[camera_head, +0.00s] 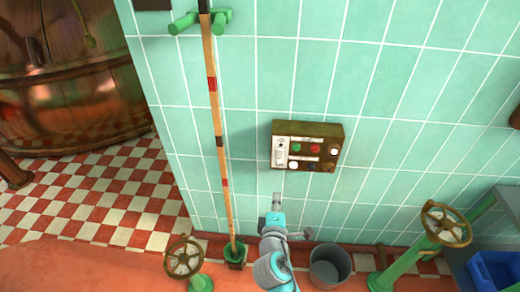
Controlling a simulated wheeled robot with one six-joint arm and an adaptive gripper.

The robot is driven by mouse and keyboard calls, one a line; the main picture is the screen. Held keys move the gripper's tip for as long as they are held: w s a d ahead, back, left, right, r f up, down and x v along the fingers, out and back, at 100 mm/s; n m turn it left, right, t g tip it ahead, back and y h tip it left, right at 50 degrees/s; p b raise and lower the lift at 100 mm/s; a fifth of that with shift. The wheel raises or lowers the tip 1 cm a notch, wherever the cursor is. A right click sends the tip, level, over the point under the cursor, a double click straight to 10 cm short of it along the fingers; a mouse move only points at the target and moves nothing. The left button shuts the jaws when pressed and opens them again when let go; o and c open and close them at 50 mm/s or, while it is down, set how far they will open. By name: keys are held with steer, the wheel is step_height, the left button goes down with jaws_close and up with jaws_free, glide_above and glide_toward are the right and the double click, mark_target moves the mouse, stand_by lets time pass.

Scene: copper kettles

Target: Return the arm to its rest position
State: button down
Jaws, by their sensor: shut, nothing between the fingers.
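My arm rises from the bottom middle of the head view, with pale teal and grey links. My gripper (277,200) is at its upper end, small in the picture, below a brass control box (307,146) on the tiled wall. The gripper is shut, and I see nothing held in it. A gap shows in the picture between the gripper and the box.
A long striped pole (216,120) stands in a green holder left of my arm. A grey bucket (329,266) stands to its right. Handwheels (184,257) and (446,224) flank the area. A copper kettle (65,85) stands at left; a blue crate (495,270) is at lower right.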

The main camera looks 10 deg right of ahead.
steer(key=s+d+f+m+g+y, duration=0.15)
steer(key=s+f, duration=0.25)
steer(key=s, duration=0.8)
steer(key=s+f+m+y, duration=0.3)
steer(key=s+f, duration=0.1)
steer(key=s, duration=0.8)
steer(key=s+r+m, duration=0.5)
steer(key=s, duration=0.5)
steer(key=s+d+r+m, duration=0.1)
steer(key=s+r+m, duration=0.4)
steer(key=s, duration=0.5)
steer(key=shift+s+r+t, duration=0.2)
steer(key=shift+r+t, duration=0.15)
steer(key=shift+d+y, duration=0.1)
steer(key=shift+y, duration=0.15)
